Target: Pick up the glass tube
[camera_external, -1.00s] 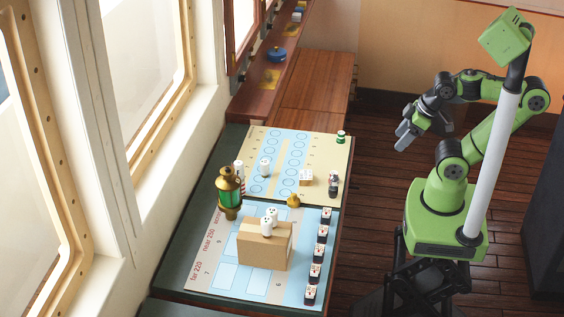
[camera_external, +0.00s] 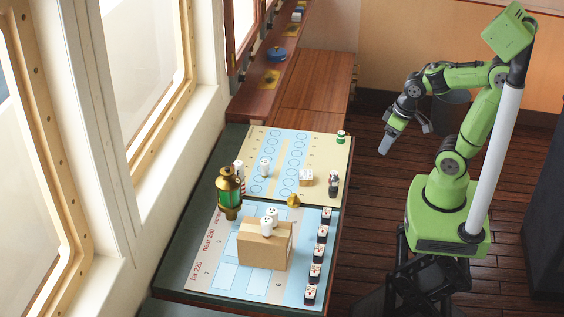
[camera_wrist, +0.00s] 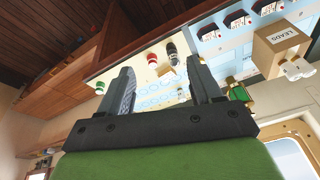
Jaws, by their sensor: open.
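The closest match to the glass tube is a green glass cylinder (camera_external: 230,199) set in an upright brass lantern. It stands at the left edge of the game boards; no separate loose tube is visible. In the wrist view the green and brass lantern (camera_wrist: 239,93) shows partly, just right of the right finger. My gripper (camera_external: 406,140) is open and empty. It hangs over the floor, right of the table and well apart from the lantern. Both fingers frame the wrist view (camera_wrist: 162,76), with the boards visible beyond them.
A cardboard box (camera_external: 264,246) with white figures on top stands just right of the lantern. Several dark blocks (camera_external: 317,254) line the board's right edge. A small gold object (camera_external: 293,200) and a white block (camera_external: 306,177) lie nearby. Window frames border the table's left side.

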